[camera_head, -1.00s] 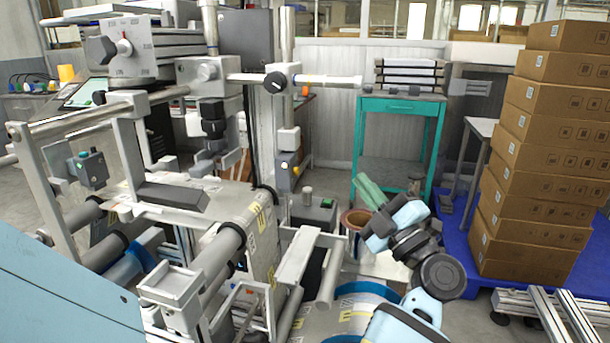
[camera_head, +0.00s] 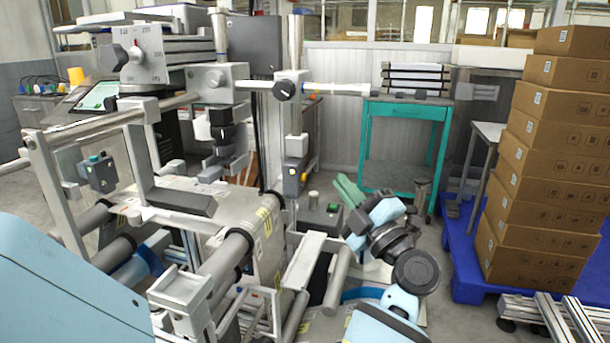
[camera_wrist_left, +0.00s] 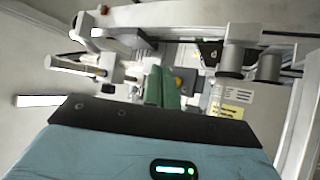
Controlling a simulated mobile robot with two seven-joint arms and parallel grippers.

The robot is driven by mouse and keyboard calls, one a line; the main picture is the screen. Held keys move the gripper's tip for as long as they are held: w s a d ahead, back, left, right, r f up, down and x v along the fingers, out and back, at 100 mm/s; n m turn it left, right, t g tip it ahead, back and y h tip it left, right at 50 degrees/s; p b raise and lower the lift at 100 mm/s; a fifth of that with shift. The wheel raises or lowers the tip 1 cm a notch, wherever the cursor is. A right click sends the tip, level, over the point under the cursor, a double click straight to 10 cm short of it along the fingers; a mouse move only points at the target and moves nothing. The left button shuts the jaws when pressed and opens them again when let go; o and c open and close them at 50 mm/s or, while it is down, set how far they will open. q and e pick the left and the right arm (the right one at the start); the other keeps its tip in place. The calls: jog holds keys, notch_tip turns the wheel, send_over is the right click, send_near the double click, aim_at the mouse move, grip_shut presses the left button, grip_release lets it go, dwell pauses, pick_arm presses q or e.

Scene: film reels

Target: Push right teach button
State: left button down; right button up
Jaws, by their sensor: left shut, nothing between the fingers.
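A grey control box (camera_head: 294,181) with a yellow button (camera_head: 303,177) hangs on the right side of the machine, below a silver post. A second grey box (camera_head: 98,173) with a teal knob hangs on the left side of the frame. I cannot read labels on either.
The machine's rollers and bars (camera_head: 225,260) fill the space left of my gripper. A dark box with a green button (camera_head: 333,207) sits just below the fingers. A teal table (camera_head: 405,108) stands behind; stacked cartons (camera_head: 550,160) stand on a blue pallet (camera_head: 470,270) at right.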

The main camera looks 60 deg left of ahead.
aim_at(304, 177)
pick_arm(q)
jog(key=shift+s+a+p, duration=0.9)
jog(key=shift+s+a, duration=0.35)
jog(key=shift+a, duration=0.2)
pick_arm(e)
jog(key=shift+w+a+r, duration=0.15)
jog(key=shift+w+r, duration=0.45)
jog(key=shift+r, duration=0.3)
jog(key=shift+s, duration=0.3)
jog(key=shift+w+r, duration=0.15)
jog(key=shift+w, duration=0.1)
pick_arm(q)
jog(key=shift+s+a+p, duration=0.3)
jog(key=shift+p, duration=0.2)
pick_arm(e)
jog(key=shift+r, duration=0.35)
